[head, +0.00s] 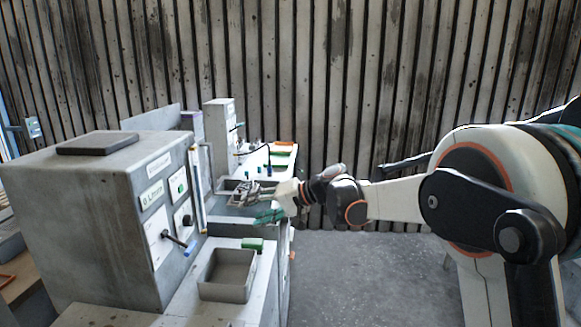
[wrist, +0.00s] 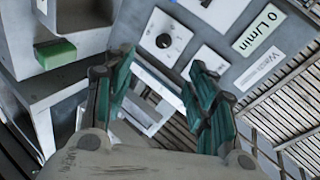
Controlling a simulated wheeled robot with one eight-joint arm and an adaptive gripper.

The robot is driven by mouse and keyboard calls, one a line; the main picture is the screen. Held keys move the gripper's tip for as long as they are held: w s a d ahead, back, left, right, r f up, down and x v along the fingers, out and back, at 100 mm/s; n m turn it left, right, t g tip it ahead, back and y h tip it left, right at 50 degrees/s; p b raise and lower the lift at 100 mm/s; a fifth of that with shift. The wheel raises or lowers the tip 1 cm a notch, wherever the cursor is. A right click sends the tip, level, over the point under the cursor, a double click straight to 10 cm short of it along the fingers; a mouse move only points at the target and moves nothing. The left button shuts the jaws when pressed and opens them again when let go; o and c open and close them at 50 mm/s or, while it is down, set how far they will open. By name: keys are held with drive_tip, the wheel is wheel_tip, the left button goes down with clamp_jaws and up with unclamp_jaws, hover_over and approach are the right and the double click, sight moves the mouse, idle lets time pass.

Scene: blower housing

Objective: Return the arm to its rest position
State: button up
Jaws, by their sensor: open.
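My gripper (head: 258,203) reaches in from the right in the head view, over the bench beside the grey control housing (head: 95,215). Its two green-padded fingers are spread, with nothing between them. The wrist view shows the open gripper (wrist: 163,66) with the housing's panel beyond the fingertips, tilted in the picture. My arm (head: 395,199) stretches left across the head view, with its elbow bent at the right. Whether the fingers touch the bench or anything on it cannot be told.
A grey open bin (head: 228,275) and a green block (head: 252,244) sit on the near bench. A corrugated wall (head: 300,70) stands behind. Bare floor (head: 365,275) lies right of the bench.

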drive_tip(key=s+d+f+t+h, duration=0.1)
drive_tip(key=s+d+h, duration=0.5)
drive_tip(key=s+d, duration=0.9)
drive_tip(key=s+d+f+t+h, duration=0.2)
drive_tip(key=s+d+f+h, duration=0.2)
drive_tip(key=s+d, duration=1.1)
drive_tip(key=s+h, duration=0.2)
drive_tip(key=s, duration=0.5)
drive_tip(key=shift+s+t, duration=0.3)
